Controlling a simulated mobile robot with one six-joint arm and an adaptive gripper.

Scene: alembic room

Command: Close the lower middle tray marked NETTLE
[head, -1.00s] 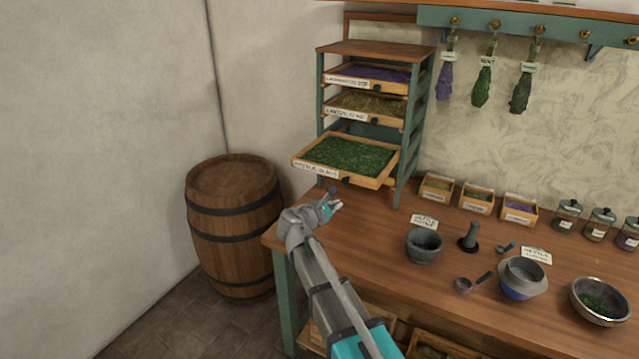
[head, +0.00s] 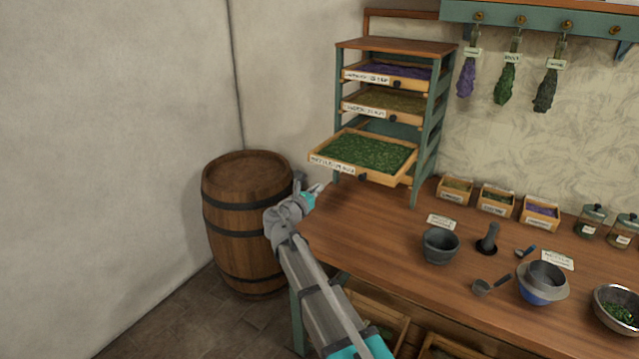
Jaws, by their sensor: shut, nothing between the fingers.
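A wooden tray of green leaves (head: 312,158) is the lowest of three in the teal rack (head: 428,150). It sticks out well past the two trays above it. Its front label is too small to read surely, and a dark knob is on its front. My gripper (head: 316,191) is shut and empty, just below and in front of the tray's left front corner, apart from it as far as I can tell.
The upper tray (head: 360,78) and the middle tray (head: 362,111) sit nearly in the rack. A barrel (head: 245,225) stands left of the table (head: 385,235). A mortar (head: 440,247), pestle (head: 487,240) and small boxes stand on the table, right of the rack.

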